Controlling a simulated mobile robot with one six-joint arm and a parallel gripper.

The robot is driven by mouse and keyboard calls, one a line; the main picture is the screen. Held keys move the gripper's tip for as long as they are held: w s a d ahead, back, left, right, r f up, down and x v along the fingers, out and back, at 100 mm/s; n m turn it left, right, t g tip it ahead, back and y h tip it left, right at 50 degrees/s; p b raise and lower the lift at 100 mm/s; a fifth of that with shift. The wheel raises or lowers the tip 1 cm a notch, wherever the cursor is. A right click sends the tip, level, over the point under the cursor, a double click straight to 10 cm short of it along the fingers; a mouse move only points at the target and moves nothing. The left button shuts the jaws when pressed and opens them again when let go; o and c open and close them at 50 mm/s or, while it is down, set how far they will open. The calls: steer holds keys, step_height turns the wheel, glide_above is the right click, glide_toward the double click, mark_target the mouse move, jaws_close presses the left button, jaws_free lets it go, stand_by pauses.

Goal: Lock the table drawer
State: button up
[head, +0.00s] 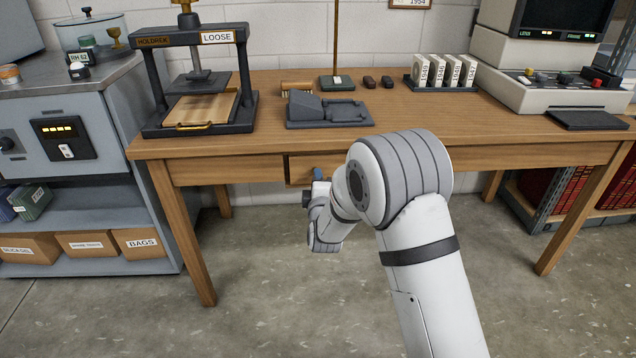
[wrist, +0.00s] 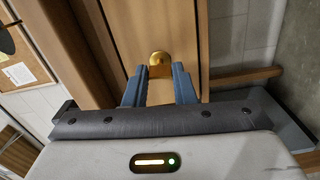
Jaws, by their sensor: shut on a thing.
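The table drawer (head: 299,168) is set in the front apron of the wooden table (head: 245,170), and it is partly hidden by my arm in the head view. Its wooden front (wrist: 152,25) fills the upper middle of the wrist view. A small brass piece with a rounded head (wrist: 160,60), a key or a knob, is at that front. My gripper (wrist: 160,80) has its blue fingers on either side of the brass piece and is shut on it. In the head view only a bit of blue finger (head: 318,174) shows, close to the drawer.
On the table stand a press (head: 200,75), a dark grey tray-like block (head: 325,112), labelled white boxes (head: 445,70) and a console (head: 560,85). A grey cabinet (head: 65,150) with a shelf of boxes is at the left. The floor in front is clear.

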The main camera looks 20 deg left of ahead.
steer(key=shift+n, duration=0.6)
steer(key=o, duration=1)
steer(key=p+v, duration=0.1)
steer(key=v, duration=0.6)
steer(key=shift+s+d+p, duration=0.1)
steer(key=shift+s+p, duration=0.25)
